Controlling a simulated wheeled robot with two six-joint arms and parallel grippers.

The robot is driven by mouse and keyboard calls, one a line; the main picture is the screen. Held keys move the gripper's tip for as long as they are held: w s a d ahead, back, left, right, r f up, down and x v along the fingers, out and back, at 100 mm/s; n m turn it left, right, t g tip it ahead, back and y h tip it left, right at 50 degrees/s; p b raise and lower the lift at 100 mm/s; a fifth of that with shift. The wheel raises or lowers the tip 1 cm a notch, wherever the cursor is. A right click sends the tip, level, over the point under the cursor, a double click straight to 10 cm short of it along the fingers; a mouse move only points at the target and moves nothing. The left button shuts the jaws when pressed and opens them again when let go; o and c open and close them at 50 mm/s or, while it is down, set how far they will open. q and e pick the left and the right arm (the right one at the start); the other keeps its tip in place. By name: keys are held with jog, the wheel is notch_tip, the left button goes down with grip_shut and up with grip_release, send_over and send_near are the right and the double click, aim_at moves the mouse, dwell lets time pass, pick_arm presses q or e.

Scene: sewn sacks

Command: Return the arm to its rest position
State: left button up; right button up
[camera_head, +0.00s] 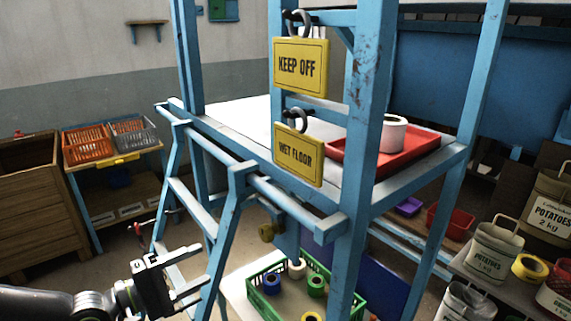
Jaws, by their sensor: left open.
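My left gripper (176,276) is at the lower left of the head view, its arm coming in from the left edge. Its fingers are apart and nothing is between them. It is in front of the blue metal frame (232,205), low beside its slanted legs. My right gripper does not show. Two yellow signs, one reading "KEEP OFF" (300,67) and one reading "WET FLOOR" (298,155), hang on the frame by dark hooks. A potato sack labelled 1 kg (490,255) stands at the right, with a 2 kg potato sack (548,205) behind it.
A red tray (425,158) with a white roll (392,134) lies on the frame's white top. A green crate (262,303) with tape rolls is low in front. A yellow tape roll (529,268) lies by the sacks.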

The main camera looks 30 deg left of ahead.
pick_arm(q)
jog(key=s+d+f+m+g+y, duration=0.45)
jog(key=s+f+m+g, duration=0.25)
jog(key=f, duration=0.4)
jog(key=s+d+f+m+g+y, duration=0.4)
jog(key=s+d+f+m+g, duration=0.25)
jog(key=f, duration=0.55)
jog(key=a+f+m+b, duration=0.1)
jog(key=a+f+b, duration=0.1)
jog(key=f, duration=1.2)
jog(key=a+f+b, duration=0.1)
jog(key=f+b, duration=0.1)
jog(key=f, duration=1.2)
jog(key=s+d+f+g+b, duration=0.1)
jog(key=s+f+g+b, duration=0.1)
jog(key=s+f, duration=1.3)
notch_tip(320, 180, down, 3)
jog(key=shift+s+f, duration=0.1)
jog(key=shift+s, duration=0.15)
